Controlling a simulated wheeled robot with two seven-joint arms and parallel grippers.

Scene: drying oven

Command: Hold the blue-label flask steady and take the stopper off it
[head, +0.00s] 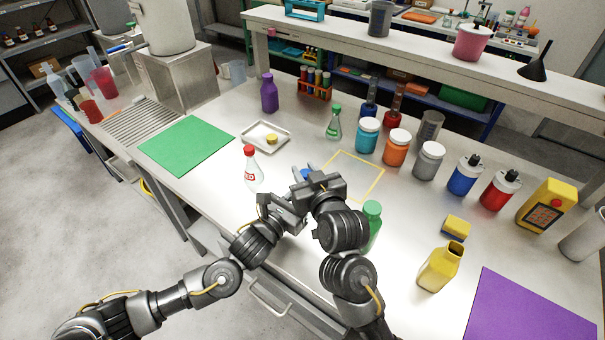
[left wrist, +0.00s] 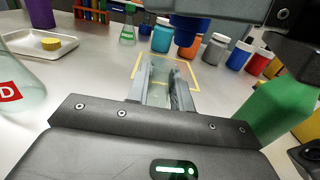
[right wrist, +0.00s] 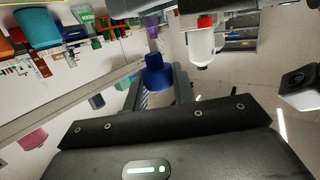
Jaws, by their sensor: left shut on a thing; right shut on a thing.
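My left gripper (head: 287,209) is shut on the clear glass flask (left wrist: 158,85), seen between its fingers in the left wrist view; no blue label is readable. My right gripper (head: 308,187) is above it, shut on the blue stopper (head: 306,173). The stopper also shows between the right fingers in the right wrist view (right wrist: 157,75), its narrower plug bare. In the left wrist view the stopper (left wrist: 187,32) is above the flask and appears apart from it. The arms hide most of the flask in the head view.
A red-stoppered flask (head: 252,172) stands left of the grippers. A green bottle (head: 373,222) stands close on the right, partly behind my right arm. A yellow outlined square (head: 371,166) lies behind. A tray (head: 265,136) and several jars stand farther back.

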